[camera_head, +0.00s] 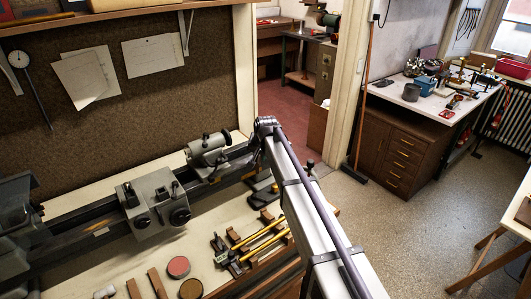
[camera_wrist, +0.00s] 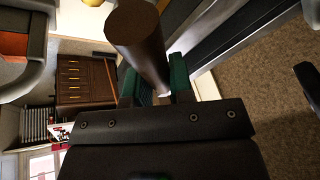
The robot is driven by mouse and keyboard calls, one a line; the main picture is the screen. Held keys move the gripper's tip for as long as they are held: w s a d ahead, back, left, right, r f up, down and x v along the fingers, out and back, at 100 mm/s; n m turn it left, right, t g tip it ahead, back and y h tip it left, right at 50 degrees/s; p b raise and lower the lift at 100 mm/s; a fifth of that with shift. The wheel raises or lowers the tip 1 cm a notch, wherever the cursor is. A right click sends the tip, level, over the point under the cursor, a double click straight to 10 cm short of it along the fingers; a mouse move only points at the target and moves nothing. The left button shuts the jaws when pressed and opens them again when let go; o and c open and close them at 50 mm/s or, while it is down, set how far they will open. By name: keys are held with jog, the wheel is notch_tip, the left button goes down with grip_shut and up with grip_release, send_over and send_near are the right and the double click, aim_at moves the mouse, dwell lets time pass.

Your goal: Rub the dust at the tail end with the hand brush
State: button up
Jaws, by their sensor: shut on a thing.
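My gripper (camera_wrist: 157,90) shows in the wrist view with its green fingers shut on a thick brown cylinder, which looks like the handle of the hand brush (camera_wrist: 140,38). The bristles cannot be made out. In the head view my arm hides the gripper and brush, beyond the right end of the lathe. The lathe's grey tailstock (camera_head: 208,150) sits on the dark bed (camera_head: 85,234) near that end. The bed also seems to run close beside the brush in the wrist view (camera_wrist: 225,35). I cannot make out any dust, or whether the brush touches the bed.
The lathe carriage (camera_head: 155,203) stands left of the tailstock. Brass-coloured rods (camera_head: 262,236) on wooden rests, a reddish round tin (camera_head: 178,267) and wooden blocks lie on the bench in front. A corkboard (camera_head: 130,95) rises behind. The floor (camera_head: 390,220) to the right is mostly clear.

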jog(key=s+a, duration=0.2)
jog(key=a, duration=0.1)
jog(key=shift+s, duration=0.3)
notch_tip(320, 180, up, 6)
jog(key=p, duration=0.6)
notch_tip(320, 180, up, 3)
jog(key=p, duration=0.3)
dwell(0.5)
